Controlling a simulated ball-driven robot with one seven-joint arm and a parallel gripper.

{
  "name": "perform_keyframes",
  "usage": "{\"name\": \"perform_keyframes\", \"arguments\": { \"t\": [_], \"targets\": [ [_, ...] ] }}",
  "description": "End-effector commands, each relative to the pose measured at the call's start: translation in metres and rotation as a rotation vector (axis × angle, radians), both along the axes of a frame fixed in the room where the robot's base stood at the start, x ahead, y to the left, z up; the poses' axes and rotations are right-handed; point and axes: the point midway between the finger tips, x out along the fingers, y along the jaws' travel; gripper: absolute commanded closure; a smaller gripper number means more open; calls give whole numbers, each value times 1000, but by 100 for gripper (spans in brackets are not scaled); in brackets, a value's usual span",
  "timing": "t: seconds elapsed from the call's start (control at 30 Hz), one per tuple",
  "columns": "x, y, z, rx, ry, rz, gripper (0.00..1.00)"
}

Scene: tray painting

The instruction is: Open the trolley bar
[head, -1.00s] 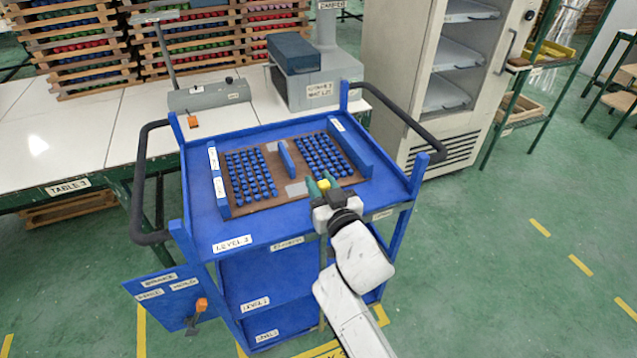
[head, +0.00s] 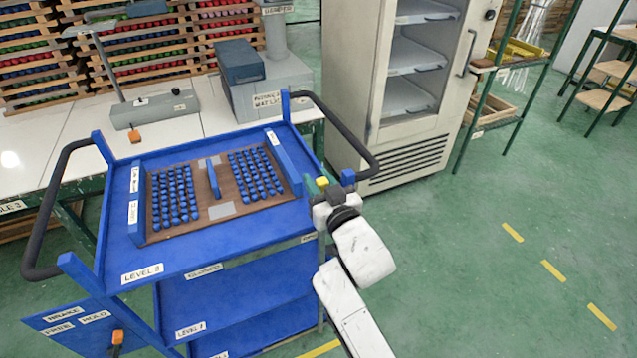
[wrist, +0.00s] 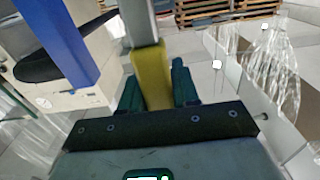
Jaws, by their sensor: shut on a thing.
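The blue trolley (head: 215,253) stands to the left, with a brown board of blue pieces on its top level. My gripper (head: 322,184) is at its front right corner, close to the blue corner post (head: 347,177). The gripper's green fingers are shut on a yellow grip, which the wrist view shows between them (wrist: 152,78). A grey bar (wrist: 140,22) runs away from this yellow grip. The bar is mostly hidden in the head view, so I cannot tell how far it is swung.
Black handles (head: 342,135) curve out from the trolley's sides. A tall cabinet with shelves (head: 408,90) stands behind on the right. A white table (head: 60,145) with a grey device is behind the trolley. Green floor to the right is clear.

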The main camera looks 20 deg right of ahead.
Motion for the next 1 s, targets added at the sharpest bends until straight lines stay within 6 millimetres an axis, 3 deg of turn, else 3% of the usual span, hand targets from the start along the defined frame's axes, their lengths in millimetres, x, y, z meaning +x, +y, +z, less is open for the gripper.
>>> {"name": "perform_keyframes", "arguments": {
  "t": [0.3, 0.33, 0.53, 0.83, 1.0],
  "targets": [
    [0, 0, -1, 1, 1, 0, 100],
    [0, 0, -1, 1, 1, -1, 69],
    [0, 0, -1, 0, 1, 0, 50],
    [-3, 0, -1, 0, 1, 0, 49],
    [-22, 0, -3, -1, 3, 0, 49]
  ]
}}
